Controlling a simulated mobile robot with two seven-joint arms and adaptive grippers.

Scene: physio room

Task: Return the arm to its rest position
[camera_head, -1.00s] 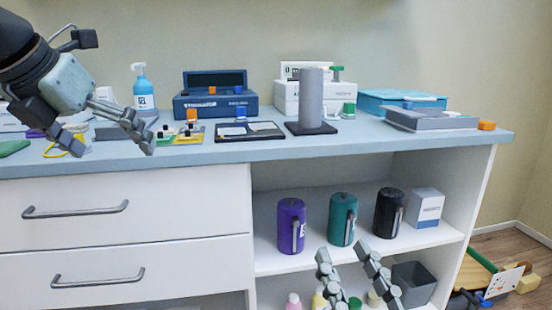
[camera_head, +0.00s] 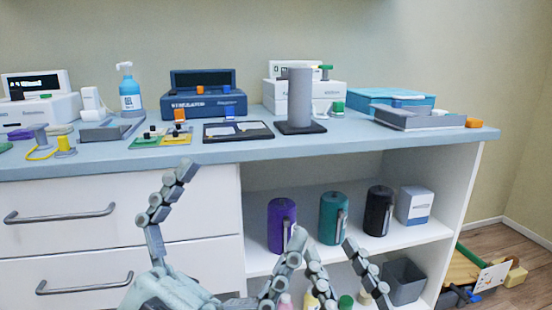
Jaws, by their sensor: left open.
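My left gripper (camera_head: 244,203) is low in the head view, in front of the white drawers and the open shelf. Its two grey fingers point up and stand wide apart with nothing between them. My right gripper (camera_head: 331,248) is at the bottom centre, just right of the left one, in front of the shelf. Its fingers also point up, apart and empty. The right finger of the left gripper appears close beside the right gripper in the picture; I cannot tell the gap in depth. Most of both arms is out of view.
The blue-grey counter (camera_head: 340,148) holds a stimulator case (camera_head: 205,103), a grey cylinder (camera_head: 299,97), a pump bottle (camera_head: 130,95) and small parts. Purple (camera_head: 281,225), teal (camera_head: 333,218) and black (camera_head: 379,211) canisters stand on the shelf. Drawer handles (camera_head: 60,214) stick out at left.

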